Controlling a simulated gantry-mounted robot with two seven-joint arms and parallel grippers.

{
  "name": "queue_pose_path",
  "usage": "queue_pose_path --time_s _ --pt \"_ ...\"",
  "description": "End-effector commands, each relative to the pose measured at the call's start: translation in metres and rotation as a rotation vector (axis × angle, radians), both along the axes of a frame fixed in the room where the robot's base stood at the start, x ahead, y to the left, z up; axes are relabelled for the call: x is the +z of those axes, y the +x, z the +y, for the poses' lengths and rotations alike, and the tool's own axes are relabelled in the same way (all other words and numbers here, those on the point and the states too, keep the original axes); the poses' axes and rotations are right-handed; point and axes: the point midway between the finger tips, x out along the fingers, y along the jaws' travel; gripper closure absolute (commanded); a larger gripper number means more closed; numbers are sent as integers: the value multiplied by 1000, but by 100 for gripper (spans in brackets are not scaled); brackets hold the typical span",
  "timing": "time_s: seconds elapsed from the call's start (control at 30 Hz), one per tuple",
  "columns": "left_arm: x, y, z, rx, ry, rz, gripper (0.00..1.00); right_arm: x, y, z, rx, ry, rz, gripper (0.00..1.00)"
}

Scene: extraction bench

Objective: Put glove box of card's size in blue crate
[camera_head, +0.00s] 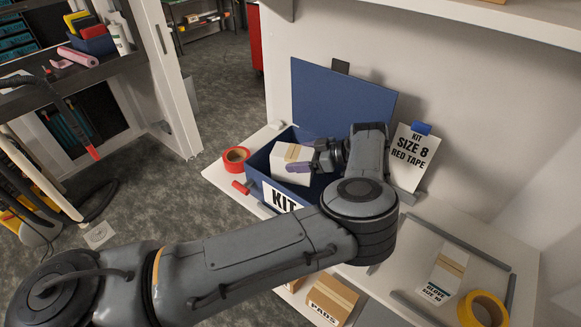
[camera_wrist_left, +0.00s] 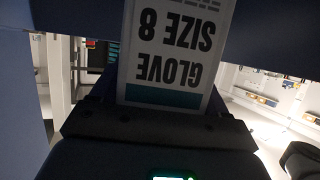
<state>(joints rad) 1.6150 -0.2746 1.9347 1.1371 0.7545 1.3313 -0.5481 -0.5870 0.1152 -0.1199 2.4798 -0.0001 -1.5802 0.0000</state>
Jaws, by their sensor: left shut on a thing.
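The glove box (camera_head: 290,165) is white with a tan strip; in the left wrist view the box (camera_wrist_left: 172,50) reads "GLOVE SIZE 8" upside down. My left gripper (camera_head: 304,167) is shut on it, holding it at the opening of the blue crate (camera_head: 258,186). I cannot tell whether the box touches the crate's bottom. The crate's blue lid (camera_head: 340,95) stands open behind, and a KIT label is on its front. The card (camera_head: 412,158) reads "KIT SIZE 8 RED TAPE". My left forearm hides part of the crate. My right gripper is not in view.
A red tape roll (camera_head: 236,157) lies left of the crate. At the right, another glove box (camera_head: 441,277), seemingly size 10, lies near a yellow tape roll (camera_head: 483,309). A pads box (camera_head: 331,300) sits lower in front. The wall is close behind the lid.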

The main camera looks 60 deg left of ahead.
Motion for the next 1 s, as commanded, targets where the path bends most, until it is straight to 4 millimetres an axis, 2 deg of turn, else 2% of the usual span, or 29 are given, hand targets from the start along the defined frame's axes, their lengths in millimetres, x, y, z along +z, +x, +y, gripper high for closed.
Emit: queue_pose_path --time_s 0.1,0.3,0.47,0.8,1.0 --pt "-10 -8 19 1 1 2 68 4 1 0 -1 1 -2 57" --pt "-21 -13 35 -1 1 -1 68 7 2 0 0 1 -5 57" --pt "-26 -14 37 -1 0 0 68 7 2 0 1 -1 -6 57" --pt "-61 -15 37 0 0 0 68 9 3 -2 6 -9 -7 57" --pt "-63 -14 36 0 1 -1 68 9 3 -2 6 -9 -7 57"
